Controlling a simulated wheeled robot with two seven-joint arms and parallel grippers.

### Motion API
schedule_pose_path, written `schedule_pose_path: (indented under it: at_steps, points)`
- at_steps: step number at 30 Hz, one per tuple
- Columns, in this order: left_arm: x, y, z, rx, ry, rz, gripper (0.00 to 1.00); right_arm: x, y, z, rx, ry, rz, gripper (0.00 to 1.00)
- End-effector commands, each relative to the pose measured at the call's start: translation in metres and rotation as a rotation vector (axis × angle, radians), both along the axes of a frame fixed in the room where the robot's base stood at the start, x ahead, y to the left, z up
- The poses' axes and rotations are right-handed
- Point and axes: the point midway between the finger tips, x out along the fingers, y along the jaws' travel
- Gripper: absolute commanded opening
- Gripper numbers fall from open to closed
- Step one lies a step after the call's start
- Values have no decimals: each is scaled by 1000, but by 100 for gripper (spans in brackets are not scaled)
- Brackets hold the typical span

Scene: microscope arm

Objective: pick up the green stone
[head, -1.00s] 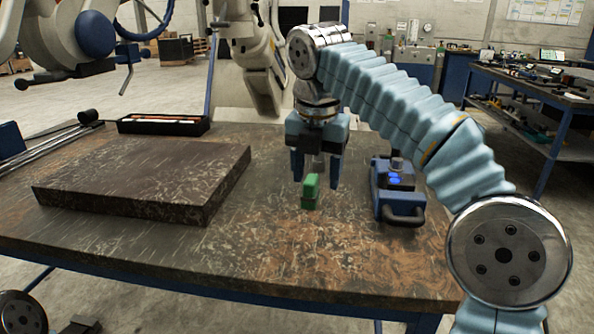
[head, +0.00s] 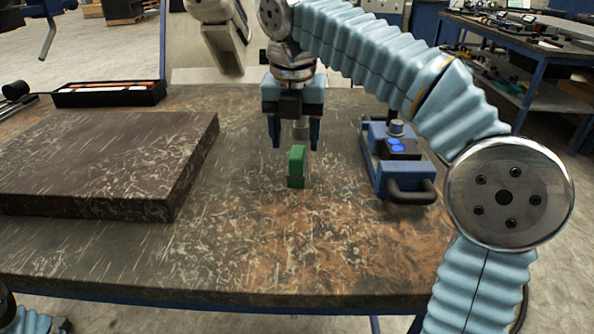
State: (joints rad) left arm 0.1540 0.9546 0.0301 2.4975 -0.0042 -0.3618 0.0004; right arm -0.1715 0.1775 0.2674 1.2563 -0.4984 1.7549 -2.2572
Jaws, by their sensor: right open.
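The green stone (head: 297,168) is a small upright green block on the brown stone-topped table (head: 290,245), near the middle of the head view. My right gripper (head: 296,142) points down with its two dark blue fingers apart. It is open and empty, just behind and above the green stone in the picture. I cannot tell the exact gap between fingers and stone. My left gripper is not clearly in view; only a part of my left arm shows at the bottom left corner.
A thick dark stone slab (head: 100,160) lies on the left of the table. A blue device with a handle and lit buttons (head: 395,160) stands right of the stone. A black tray (head: 108,94) lies at the back left. The table front is clear.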

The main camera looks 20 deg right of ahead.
Motion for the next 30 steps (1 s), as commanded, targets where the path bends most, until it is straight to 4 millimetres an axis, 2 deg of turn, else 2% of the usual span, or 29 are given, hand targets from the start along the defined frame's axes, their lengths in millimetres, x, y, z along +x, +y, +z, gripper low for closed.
schedule_pose_path:
  at_steps: [10,19,30]
  points:
    - [0,1,-14,2,-1,3,100,8,-8,-47,0,2,-1,60]
    - [0,1,-14,2,-1,3,100,9,-9,-51,2,0,-2,58]
    - [0,1,-14,2,-1,3,100,9,-9,-51,1,1,-2,1]
